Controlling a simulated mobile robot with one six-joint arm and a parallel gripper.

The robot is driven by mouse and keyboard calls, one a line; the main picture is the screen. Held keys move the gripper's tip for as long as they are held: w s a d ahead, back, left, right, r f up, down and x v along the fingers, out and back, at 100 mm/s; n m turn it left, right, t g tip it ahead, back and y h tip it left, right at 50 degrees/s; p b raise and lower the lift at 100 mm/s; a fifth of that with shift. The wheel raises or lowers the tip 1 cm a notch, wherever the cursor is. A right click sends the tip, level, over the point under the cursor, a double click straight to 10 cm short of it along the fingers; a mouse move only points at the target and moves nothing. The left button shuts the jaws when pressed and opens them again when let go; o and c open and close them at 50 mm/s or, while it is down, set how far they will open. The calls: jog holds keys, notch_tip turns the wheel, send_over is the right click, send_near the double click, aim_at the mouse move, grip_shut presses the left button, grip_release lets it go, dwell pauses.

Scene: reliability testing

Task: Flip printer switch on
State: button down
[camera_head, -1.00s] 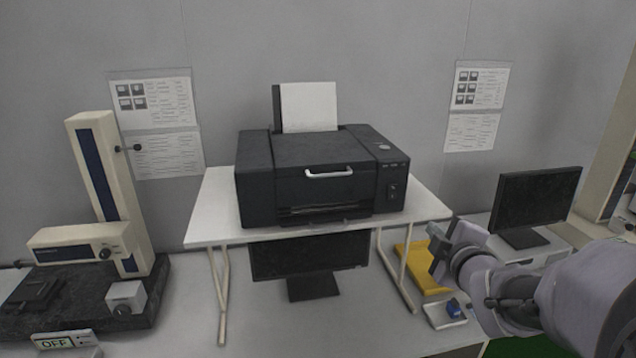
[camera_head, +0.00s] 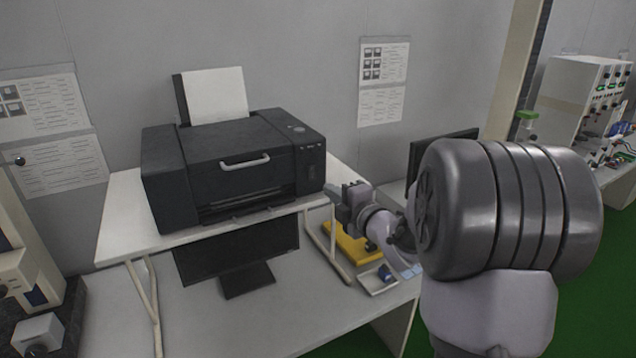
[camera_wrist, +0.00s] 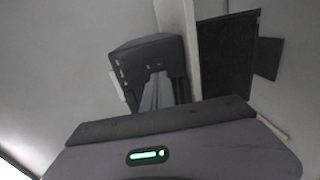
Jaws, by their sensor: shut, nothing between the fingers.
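The black printer (camera_head: 225,165) stands on a small white table, with white paper in its rear feeder and a light handle on its front. The dark panel (camera_head: 312,172) at the right of its front shows, but its switch is too small and dark here to read its position. My gripper (camera_head: 335,194) is shut and empty, just right of the printer's front right corner; I cannot tell whether it touches.
The white table (camera_head: 120,222) stands on a larger bench, with a monitor (camera_head: 235,252) under it. A yellow object (camera_head: 350,243) and a small tray (camera_head: 376,286) lie right of its legs. Another monitor (camera_head: 443,145) is partly behind my arm. Papers (camera_head: 384,80) hang on the wall.

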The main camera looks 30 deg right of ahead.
aim_at(313, 178)
jog(key=w, duration=0.7)
jog(key=shift+w+a+f, duration=0.1)
jog(key=shift+a+f, duration=0.05)
jog(key=shift+f, duration=0.25)
